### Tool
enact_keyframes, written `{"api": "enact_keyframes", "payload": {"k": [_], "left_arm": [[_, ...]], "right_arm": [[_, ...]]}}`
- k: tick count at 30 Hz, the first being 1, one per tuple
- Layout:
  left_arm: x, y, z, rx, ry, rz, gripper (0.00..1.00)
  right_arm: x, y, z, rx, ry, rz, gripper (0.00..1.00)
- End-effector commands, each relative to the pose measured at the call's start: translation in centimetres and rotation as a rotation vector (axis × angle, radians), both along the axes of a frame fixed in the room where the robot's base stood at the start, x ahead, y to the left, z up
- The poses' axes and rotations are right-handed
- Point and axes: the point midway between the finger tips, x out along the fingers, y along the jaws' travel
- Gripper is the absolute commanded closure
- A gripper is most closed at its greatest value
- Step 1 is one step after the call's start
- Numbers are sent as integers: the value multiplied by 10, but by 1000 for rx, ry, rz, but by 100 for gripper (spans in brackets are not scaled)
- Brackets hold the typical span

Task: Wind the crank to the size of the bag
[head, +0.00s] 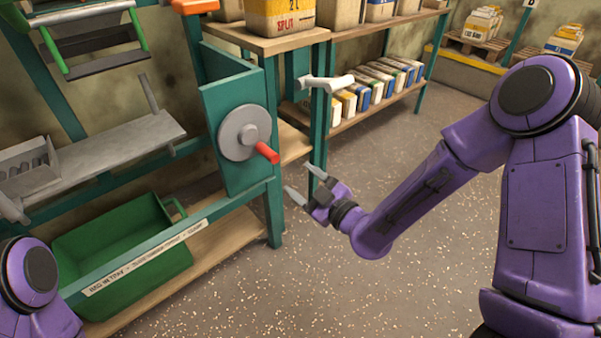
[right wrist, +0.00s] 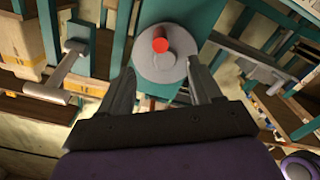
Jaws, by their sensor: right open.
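The crank is a round grey disc (head: 239,137) with a red handle (head: 267,153), mounted on a green panel. In the right wrist view the disc (right wrist: 150,73) and red handle (right wrist: 160,45) appear ahead, between the finger lines. My right gripper (head: 302,181) is open and empty, to the lower right of the handle and apart from it. A bag (head: 280,17) marked "2 L SPLIT", yellow and white, stands on the wooden shelf above. Its top is cut off. My left gripper's fingers do not show.
A white lever (head: 326,82) sticks out right of the panel. A green bin (head: 122,245) sits on the low shelf behind a labelled green rail (head: 160,238). Several packets (head: 375,85) stand on the shelf behind. The speckled floor (head: 330,290) is clear.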

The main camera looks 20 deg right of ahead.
Motion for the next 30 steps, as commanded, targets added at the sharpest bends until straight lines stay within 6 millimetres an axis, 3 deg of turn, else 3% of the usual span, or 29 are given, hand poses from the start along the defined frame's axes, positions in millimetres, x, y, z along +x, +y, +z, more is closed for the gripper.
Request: {"api": "enact_keyframes", "payload": {"k": [5, 15, 21, 27, 28, 30], "left_arm": [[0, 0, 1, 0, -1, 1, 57], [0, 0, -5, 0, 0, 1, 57], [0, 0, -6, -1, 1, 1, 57], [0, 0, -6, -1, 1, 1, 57], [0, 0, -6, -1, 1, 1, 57], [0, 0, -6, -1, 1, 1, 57]], "right_arm": [[26, 10, 4, -10, -17, 6, 36], [105, 40, 1, -10, -13, 6, 36], [122, 46, 2, -8, -11, 5, 36], [122, 46, 2, -8, -11, 5, 36], [122, 46, 2, -8, -11, 5, 39], [122, 46, 2, -8, -11, 5, 62]]}}
